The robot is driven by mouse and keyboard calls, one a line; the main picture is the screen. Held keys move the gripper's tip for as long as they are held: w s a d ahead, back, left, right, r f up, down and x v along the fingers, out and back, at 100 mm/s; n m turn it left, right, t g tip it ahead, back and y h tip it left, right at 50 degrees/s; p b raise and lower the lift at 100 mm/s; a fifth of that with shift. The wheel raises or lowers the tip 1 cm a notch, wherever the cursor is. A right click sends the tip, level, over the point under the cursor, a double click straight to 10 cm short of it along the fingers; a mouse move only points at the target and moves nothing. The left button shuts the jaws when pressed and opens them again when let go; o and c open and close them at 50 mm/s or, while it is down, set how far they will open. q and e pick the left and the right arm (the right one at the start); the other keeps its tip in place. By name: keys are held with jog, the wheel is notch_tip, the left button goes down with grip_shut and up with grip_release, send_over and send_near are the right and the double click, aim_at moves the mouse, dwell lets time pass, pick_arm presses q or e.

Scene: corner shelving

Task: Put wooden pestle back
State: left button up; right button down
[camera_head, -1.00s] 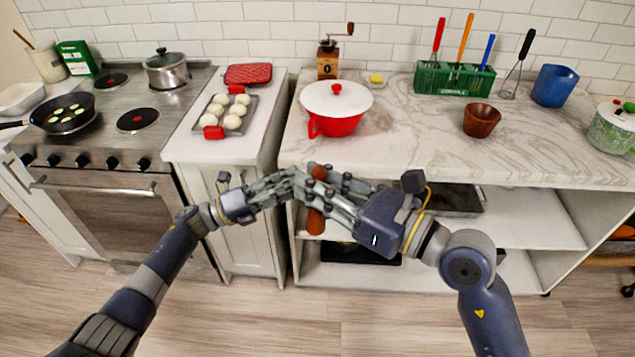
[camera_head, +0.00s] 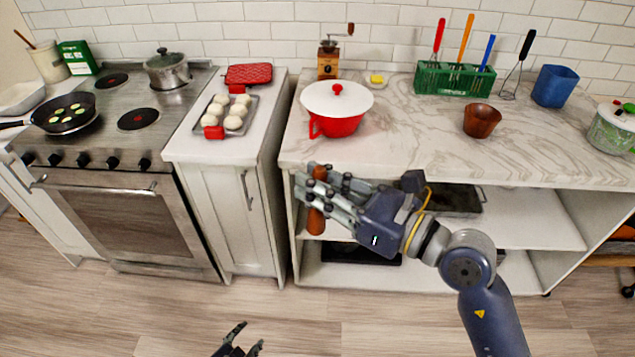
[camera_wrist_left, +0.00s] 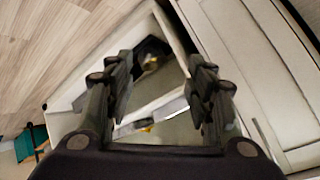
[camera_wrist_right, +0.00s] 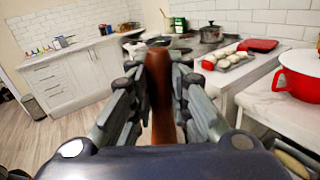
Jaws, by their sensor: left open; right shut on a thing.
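The reddish-brown wooden pestle (camera_head: 316,222) is upright in my right gripper (camera_head: 324,187), in front of the counter's left front edge. Its two ends show above and below the fingers. In the right wrist view the pestle (camera_wrist_right: 161,95) stands between the closed fingers. A brown cup-like bowl (camera_head: 481,121) stands apart on the marble counter, and no pestle shows in it. My left gripper (camera_head: 248,345) is low at the bottom edge of the head view. In the left wrist view its fingers (camera_wrist_left: 161,90) are spread and empty.
A red pot (camera_head: 338,122) with a white lid stands on the marble counter (camera_head: 420,135). Behind the bowl are a green utensil rack (camera_head: 454,80) and a blue cup (camera_head: 554,86). Open shelves (camera_head: 535,232) lie below. The counter between pot and bowl is clear.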

pick_arm(q)
jog(key=s+f+n+g, duration=0.2)
jog(key=s+f+g, duration=0.1)
jog(key=s, duration=0.8)
jog(key=s+f+n+g+y, duration=0.1)
jog(key=s+f, duration=0.4)
jog(key=s, duration=0.6)
jog(key=s+f+n+g+y, duration=0.1)
jog(key=s+f+n+g, duration=0.2)
jog(key=s, duration=0.8)
jog(key=shift+s+a+f+n+g, duration=0.25)
jog(key=shift+a+f+n+g, duration=0.3)
jog(key=shift+g, duration=0.25)
